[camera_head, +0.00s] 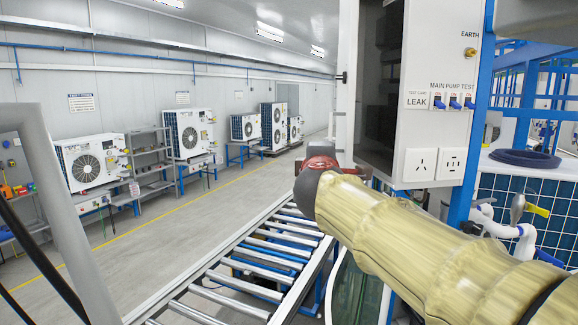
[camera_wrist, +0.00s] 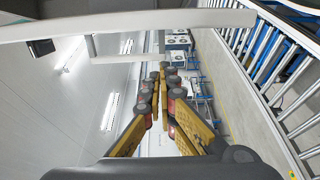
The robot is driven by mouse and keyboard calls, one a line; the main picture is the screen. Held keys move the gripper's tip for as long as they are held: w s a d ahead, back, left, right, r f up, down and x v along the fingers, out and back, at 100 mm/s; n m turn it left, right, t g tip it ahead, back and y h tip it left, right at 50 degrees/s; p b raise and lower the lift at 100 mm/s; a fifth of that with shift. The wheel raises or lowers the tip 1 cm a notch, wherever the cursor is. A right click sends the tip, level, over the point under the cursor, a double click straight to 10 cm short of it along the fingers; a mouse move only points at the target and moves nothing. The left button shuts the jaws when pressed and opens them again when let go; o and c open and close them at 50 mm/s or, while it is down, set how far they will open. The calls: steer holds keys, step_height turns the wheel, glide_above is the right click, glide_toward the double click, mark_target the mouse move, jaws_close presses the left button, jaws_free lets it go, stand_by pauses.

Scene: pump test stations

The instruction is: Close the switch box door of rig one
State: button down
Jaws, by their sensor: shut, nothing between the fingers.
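The switch box (camera_head: 425,120) is a white cabinet at the upper right of the head view, with a dark open compartment (camera_head: 378,100). Its door (camera_head: 347,60) stands open and shows nearly edge-on at the compartment's left, with a small black handle (camera_head: 341,77). In the wrist view a white bar with a black knob, probably the door (camera_wrist: 130,24), crosses the top. My gripper (camera_head: 318,163) is just below the door's lower end in the head view; its fingers are mostly hidden there. In the wrist view my gripper (camera_wrist: 165,72) has its fingers together and empty. I cannot tell whether it touches the door.
A roller conveyor (camera_head: 265,262) runs below and left of my gripper. Switches (camera_head: 453,102) and sockets (camera_head: 436,164) sit on the panel right of the compartment. A blue post (camera_head: 470,190) stands beside it. Outdoor units (camera_head: 90,162) line the far wall, with open floor before them.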

steer(key=s+d+b, duration=0.1)
steer(key=s+d, duration=0.1)
steer(key=d, duration=1)
steer(key=shift+d, duration=0.3)
steer(key=shift+a, duration=0.1)
